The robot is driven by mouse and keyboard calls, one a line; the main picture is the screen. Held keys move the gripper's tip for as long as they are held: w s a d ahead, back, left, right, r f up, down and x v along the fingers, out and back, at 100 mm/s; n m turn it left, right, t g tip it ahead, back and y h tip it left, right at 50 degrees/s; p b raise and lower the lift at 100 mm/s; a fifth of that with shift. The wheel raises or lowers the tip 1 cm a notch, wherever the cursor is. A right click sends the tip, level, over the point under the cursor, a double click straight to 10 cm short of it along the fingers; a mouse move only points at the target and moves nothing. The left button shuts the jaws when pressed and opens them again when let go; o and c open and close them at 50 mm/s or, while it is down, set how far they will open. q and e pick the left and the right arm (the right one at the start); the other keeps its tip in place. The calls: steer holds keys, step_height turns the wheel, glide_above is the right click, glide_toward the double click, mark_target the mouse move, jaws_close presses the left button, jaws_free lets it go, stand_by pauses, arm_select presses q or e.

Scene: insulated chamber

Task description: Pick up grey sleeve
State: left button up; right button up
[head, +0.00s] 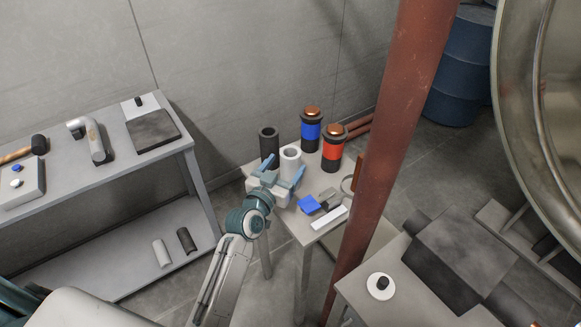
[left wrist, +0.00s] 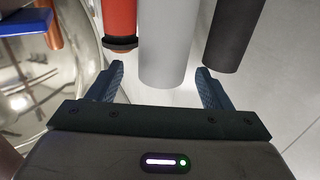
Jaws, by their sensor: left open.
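A light grey sleeve (head: 290,158), a hollow upright cylinder, stands on the small table (head: 309,229). It also shows in the left wrist view (left wrist: 167,45), between the line of the two fingers and just beyond their tips. My left gripper (head: 281,171) is open and empty in front of the sleeve; it also shows in the left wrist view (left wrist: 160,69). I cannot tell whether a finger touches the sleeve. The gripper hides the sleeve's lower part in the head view. My right gripper is not in view.
A dark sleeve (head: 269,141) stands close at the left. Blue-banded (head: 311,131) and red-banded (head: 332,149) canisters stand behind and right. A blue block (head: 308,205) and a white bar (head: 329,218) lie in front. A rusty red post (head: 389,140) rises at the right.

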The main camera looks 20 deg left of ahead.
mark_target(294, 152)
arm_select(q)
steer(key=shift+w+d, duration=0.1)
steer(key=shift+w, duration=0.65)
steer(key=w+p, duration=0.2)
steer(key=w, duration=0.2)
steer(key=shift+w+d, duration=0.15)
steer(key=shift+d, duration=0.05)
steer(key=shift+w+f, duration=0.1)
steer(key=shift+w, duration=0.3)
steer(key=shift+s, duration=0.1)
steer(key=shift+c, duration=0.2)
